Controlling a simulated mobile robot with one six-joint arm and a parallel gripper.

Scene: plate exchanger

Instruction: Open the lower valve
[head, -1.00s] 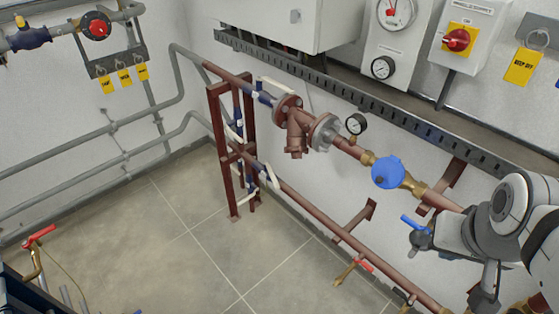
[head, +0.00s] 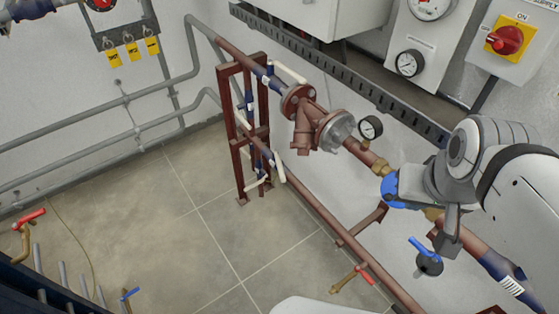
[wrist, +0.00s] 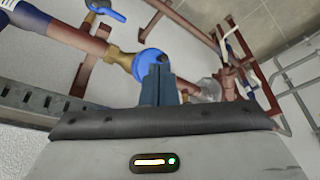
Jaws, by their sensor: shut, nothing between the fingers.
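The pipe stand carries white-handled valves: an upper one (head: 290,72) on the upper red-brown pipe and a lower one (head: 279,167) on the lower pipe. The lower handle hangs roughly along the stand, steeply tilted. Which valve the task calls lower is not labelled. My gripper (wrist: 158,75) is shut and empty. In the wrist view its fingers overlap the round blue fitting (wrist: 153,60) on the upper pipe; contact cannot be told. In the head view my arm partly hides that blue fitting (head: 392,190), well right of the stand and its white handles.
A flanged strainer (head: 318,125) and pressure gauge (head: 370,128) sit on the upper pipe between stand and arm. A blue-handled valve (head: 428,260) is below my arm. A red-handled tap (head: 352,280) projects from the lower pipe. The tiled floor (head: 185,225) left of the stand is mostly clear.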

